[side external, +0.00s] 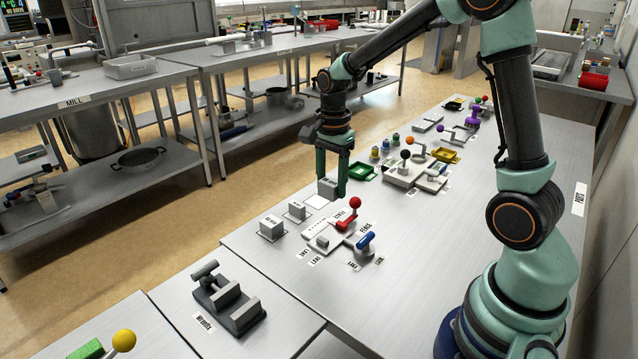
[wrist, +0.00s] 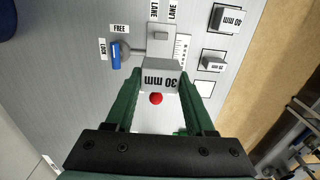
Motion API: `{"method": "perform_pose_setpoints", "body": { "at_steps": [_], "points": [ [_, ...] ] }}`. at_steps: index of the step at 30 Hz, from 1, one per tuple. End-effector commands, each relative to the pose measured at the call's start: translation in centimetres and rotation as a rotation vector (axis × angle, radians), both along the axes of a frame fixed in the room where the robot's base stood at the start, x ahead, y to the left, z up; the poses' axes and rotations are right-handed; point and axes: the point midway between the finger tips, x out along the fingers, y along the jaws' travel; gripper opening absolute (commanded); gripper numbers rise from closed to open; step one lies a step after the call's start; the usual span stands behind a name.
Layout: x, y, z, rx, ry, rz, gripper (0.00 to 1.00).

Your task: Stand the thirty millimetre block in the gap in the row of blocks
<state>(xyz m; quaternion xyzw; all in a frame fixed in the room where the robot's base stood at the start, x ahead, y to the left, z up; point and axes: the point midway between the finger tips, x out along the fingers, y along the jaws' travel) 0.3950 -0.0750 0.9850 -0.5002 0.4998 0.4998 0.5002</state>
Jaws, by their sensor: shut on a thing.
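My gripper (side external: 332,190) is shut on a grey block (side external: 326,187) in the side view. In the wrist view the block (wrist: 160,80) sits between the green fingers of my gripper (wrist: 160,92) and its face reads 30 mm. The row has a larger grey block (side external: 270,226) marked 40 mm in the wrist view (wrist: 228,20), and a smaller one (side external: 296,211), also in the wrist view (wrist: 213,62). Beside the smaller one is an empty white square (side external: 317,201), partly seen in the wrist view (wrist: 205,89). The held block appears above and beside this square; its exact height is unclear.
A slide fixture with a red-knobbed lever (side external: 355,203) and a blue-handled lever (side external: 366,242) stand close to the row. A green tray (side external: 362,171) and several small bottles lie beyond my gripper. Bare bench extends to the right of the fixture.

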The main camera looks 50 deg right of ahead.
Motion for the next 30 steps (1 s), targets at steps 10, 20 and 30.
{"method": "perform_pose_setpoints", "body": {
  "at_steps": [10, 20, 30],
  "points": [
    [0.1, 0.0, 6.8, -0.001, -0.003, 0.000, 0.00],
    [2.8, -1.6, 8.3, 0.000, 0.001, -0.002, 0.00],
    [8.9, -6.2, 8.3, 0.001, 0.002, -0.002, 0.00]
  ]
}}
